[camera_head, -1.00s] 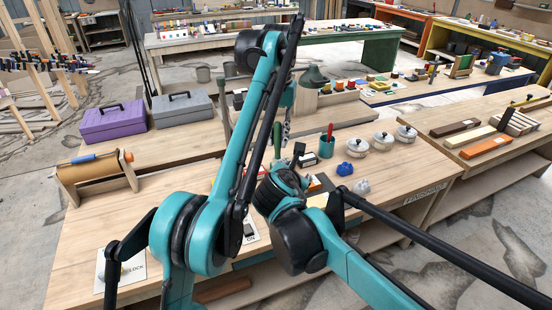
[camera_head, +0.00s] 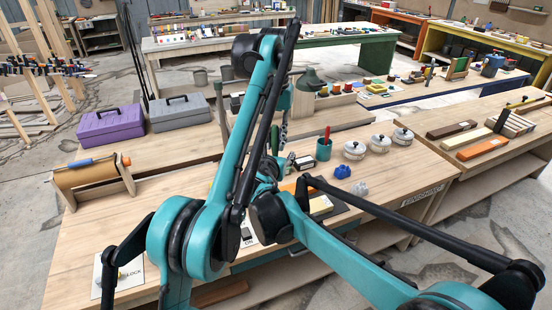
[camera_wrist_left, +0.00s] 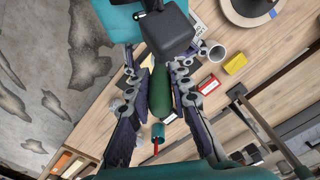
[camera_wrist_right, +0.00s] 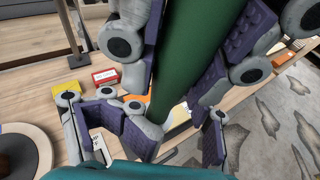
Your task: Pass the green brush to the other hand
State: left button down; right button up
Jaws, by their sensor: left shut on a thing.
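The green brush (camera_wrist_left: 160,88) is upright between the fingers of my left gripper (camera_wrist_left: 158,100), which is shut on it. In the head view a small part of the brush (camera_head: 275,140) shows below the left arm. The brush also fills the upper middle of the right wrist view (camera_wrist_right: 190,55), with purple finger pads on both sides of it. My right gripper (camera_wrist_right: 165,142) is at the brush, its fingers spread to either side and apparently open. In the head view the right gripper is mostly hidden behind the arms.
A teal cup (camera_head: 323,150) with a red item, lidded white pots (camera_head: 354,150) and blue lumps (camera_head: 343,171) stand right of the grippers. Purple (camera_head: 109,124) and grey (camera_head: 180,110) toolboxes and a roller stand (camera_head: 92,176) are on the left.

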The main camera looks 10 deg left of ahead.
jog(key=shift+w+d, duration=0.1)
jog(key=shift+w, duration=0.05)
grip_shut()
pick_arm(q)
jog(key=shift+a, duration=0.15)
jog(key=shift+w, duration=0.1)
pick_arm(e)
jog(key=shift+d, duration=0.15)
dwell(0.4)
pick_arm(q)
jog(key=c, duration=1.4)
grip_release()
jog(key=shift+o, duration=0.5)
pick_arm(e)
jog(key=shift+a, duration=0.2)
